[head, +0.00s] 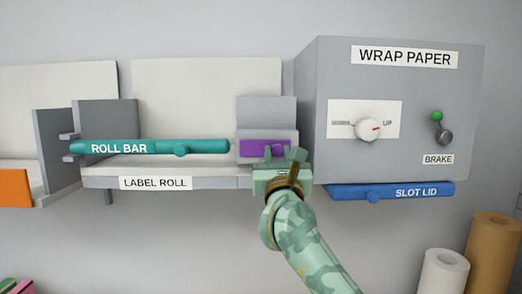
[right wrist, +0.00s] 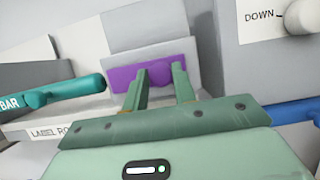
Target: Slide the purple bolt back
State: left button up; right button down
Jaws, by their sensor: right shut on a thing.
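The purple bolt (head: 256,148) sits on a grey block at the right end of the label roll shelf. The right wrist view shows it as a flat purple bar (right wrist: 128,77) with a rounded knob (right wrist: 161,72). My right gripper (head: 284,155) is in front of the bolt's right part. In the right wrist view its two fingers (right wrist: 160,85) stand on either side of the knob, shut on it. The teal roll bar (head: 150,147) lies level, its right end just left of the bolt. My left gripper is not in view.
The grey wrap paper box (head: 390,80) stands close on the right, with a dial (head: 369,129), a green-tipped brake lever (head: 440,127) and a blue slot lid (head: 390,192) below. Paper rolls (head: 443,272) stand at lower right. The wall below the shelf is clear.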

jog(key=shift+d, duration=0.1)
jog(key=c, duration=1.3)
grip_release()
jog(key=shift+o, duration=0.8)
jog(key=shift+d, duration=0.3)
jog(key=shift+a, duration=0.1)
